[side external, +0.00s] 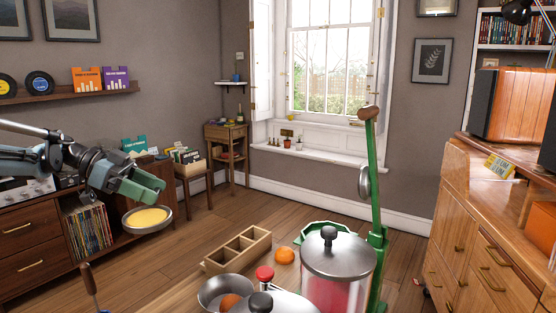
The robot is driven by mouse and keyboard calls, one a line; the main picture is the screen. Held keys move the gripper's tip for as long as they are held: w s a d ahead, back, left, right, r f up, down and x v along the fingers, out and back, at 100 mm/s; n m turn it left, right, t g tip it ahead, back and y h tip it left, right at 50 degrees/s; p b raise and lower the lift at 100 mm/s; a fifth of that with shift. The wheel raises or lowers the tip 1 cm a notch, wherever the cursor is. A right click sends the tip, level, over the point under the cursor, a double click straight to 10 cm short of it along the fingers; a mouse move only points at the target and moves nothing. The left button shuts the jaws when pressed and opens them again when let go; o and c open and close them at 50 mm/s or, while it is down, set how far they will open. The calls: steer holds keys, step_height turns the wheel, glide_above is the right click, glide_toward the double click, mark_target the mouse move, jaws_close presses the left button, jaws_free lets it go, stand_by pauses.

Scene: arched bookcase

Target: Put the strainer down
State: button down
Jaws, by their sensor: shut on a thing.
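My gripper (150,192) is at the left of the side external view, with green fingers pointing down to the right. It is shut, and a round, shallow, grey-rimmed piece with a yellow middle, which looks like the strainer (147,220), hangs just below the fingertips. The strainer is roughly level, in the air left of the work surface. The exact grip point is hidden by the fingers. I cannot tell whether the yellow is its mesh or something in it.
A wooden divided box (238,250), an orange (285,255), a metal bowl (214,297) with an orange piece in it and a lidded container (338,275) crowd the front. A tall green lever press (375,190) rises at the right. Shelving with records (89,228) stands behind my gripper.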

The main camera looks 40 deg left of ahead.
mark_target(166, 293)
step_height(166, 293, down, 24)
steer(key=shift+f, duration=0.1)
stand_by(0.6)
steer(key=shift+c, duration=0.8)
jaws_free()
steer(key=shift+f, duration=0.1)
steer(key=shift+s+a+r, duration=0.15)
steer(key=shift+a+r, duration=0.05)
steer(key=shift+r, duration=0.1)
steer(key=v, duration=1.1)
steer(key=shift+a, duration=0.2)
steer(key=shift+r, duration=0.15)
